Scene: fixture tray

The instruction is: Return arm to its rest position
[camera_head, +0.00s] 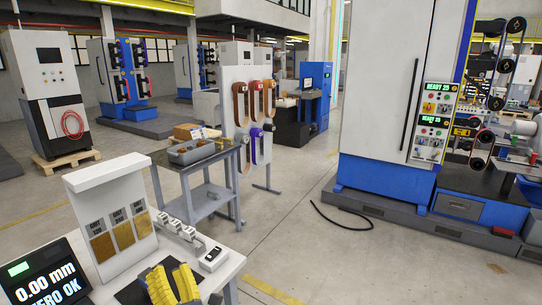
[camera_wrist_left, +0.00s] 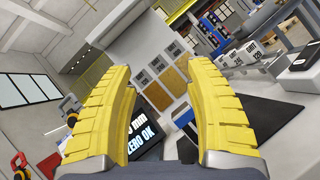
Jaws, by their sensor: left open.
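My left gripper (camera_head: 172,284) shows at the bottom of the head view as two yellow ribbed fingers above the near part of the white workbench (camera_head: 222,270). In the left wrist view the same gripper (camera_wrist_left: 160,72) has its fingers wide apart with nothing between them. Beyond the fingers stands a white panel with several brown sample plates (camera_head: 124,236); it also shows in the wrist view (camera_wrist_left: 174,80). My right gripper is in neither view.
A display (camera_head: 42,280) reading "0.00 mm ZERO OK" stands at the bench's left. Small white blocks (camera_head: 178,229) and a white device (camera_head: 213,259) lie right of the panel. A cart with a grey bin (camera_head: 192,152) stands behind. Open floor lies to the right.

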